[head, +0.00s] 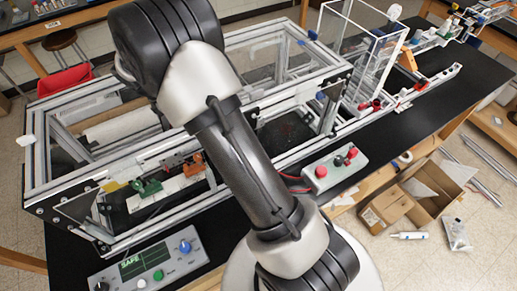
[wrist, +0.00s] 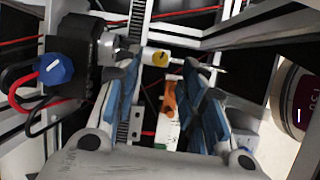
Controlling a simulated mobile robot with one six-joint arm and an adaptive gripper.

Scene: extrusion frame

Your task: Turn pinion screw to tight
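My gripper (wrist: 162,75) shows in the wrist view with its two blue-padded fingers apart and nothing clearly held between them. A small yellow-ended cylinder (wrist: 158,58) lies between and just beyond the fingertips. It may be the pinion screw, but I cannot tell for sure. An orange piece (wrist: 169,97) on a white-green part shows in the gap between the fingers. In the head view my arm hides the gripper.
An aluminium extrusion frame (head: 28,160) stands on the black bench. It holds green (head: 148,188) and orange (head: 193,166) pieces. A control box reading SAFE (head: 130,266) and a button box (head: 335,168) stand in front. Beams and wires crowd the gripper.

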